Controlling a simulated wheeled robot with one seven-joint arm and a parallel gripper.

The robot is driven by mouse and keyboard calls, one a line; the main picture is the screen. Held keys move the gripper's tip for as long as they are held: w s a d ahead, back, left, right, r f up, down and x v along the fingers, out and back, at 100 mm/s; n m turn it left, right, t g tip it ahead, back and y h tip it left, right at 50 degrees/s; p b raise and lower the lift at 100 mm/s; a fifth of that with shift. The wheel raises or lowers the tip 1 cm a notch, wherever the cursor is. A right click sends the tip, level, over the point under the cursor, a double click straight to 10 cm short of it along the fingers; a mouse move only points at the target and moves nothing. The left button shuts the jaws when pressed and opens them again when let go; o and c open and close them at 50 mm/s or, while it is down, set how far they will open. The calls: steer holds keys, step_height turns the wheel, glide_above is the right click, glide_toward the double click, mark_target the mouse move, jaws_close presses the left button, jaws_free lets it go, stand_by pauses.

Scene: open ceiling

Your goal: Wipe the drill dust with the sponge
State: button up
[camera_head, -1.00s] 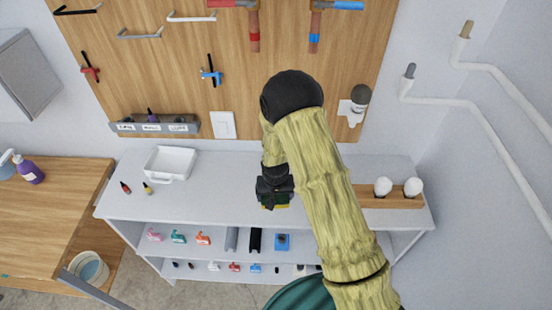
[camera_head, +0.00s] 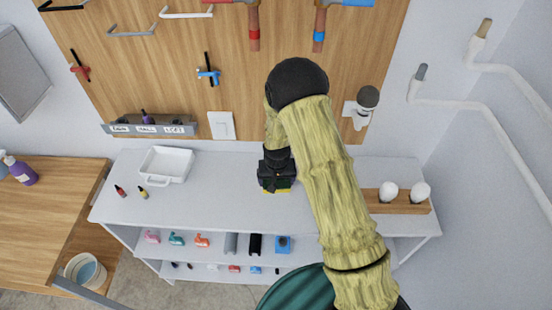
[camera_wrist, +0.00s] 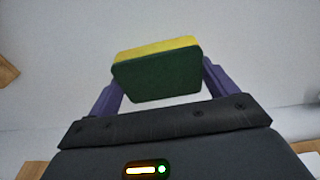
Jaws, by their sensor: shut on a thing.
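My gripper (camera_wrist: 157,80) is shut on a sponge (camera_wrist: 157,78), yellow on one side and dark green on the other. In the wrist view the sponge sits between the two purple fingers, against a plain pale surface. In the head view my gripper (camera_head: 277,187) is over the middle of the white shelf unit's top (camera_head: 225,205), with a bit of yellow sponge showing below it. I cannot tell whether the sponge touches the surface. I cannot make out any drill dust; my arm hides part of the top.
A wooden holder with white bulbs (camera_head: 400,207) is on the right. A wooden pegboard (camera_head: 170,90) with tools rises behind. Lower shelves hold small items.

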steer(key=shift+w+f, duration=0.1)
steer(key=shift+w, duration=0.25)
steer(key=shift+w+r+p, duration=0.25)
steer(key=shift+r, duration=0.3)
steer(key=shift+w+r+p, duration=0.2)
steer(key=shift+w+r, duration=0.05)
steer(key=shift+r, duration=0.25)
steer(key=shift+s+r+p, duration=0.2)
steer(key=shift+r+p, duration=0.1)
steer(key=shift+r, duration=0.2)
steer(key=shift+s+r+p, duration=0.15)
steer(key=shift+r+p, duration=0.15)
steer(key=shift+r, duration=0.2)
steer(key=shift+w+r+p, duration=0.2)
steer(key=shift+r+p, duration=1)
steer(key=shift+r, duration=0.7)
steer(key=shift+s+a, duration=0.1)
steer(key=shift+s+r, duration=0.1)
steer(key=shift+s, duration=0.05)
steer(key=shift+w, duration=0.2)
steer(key=shift+s, duration=0.1)
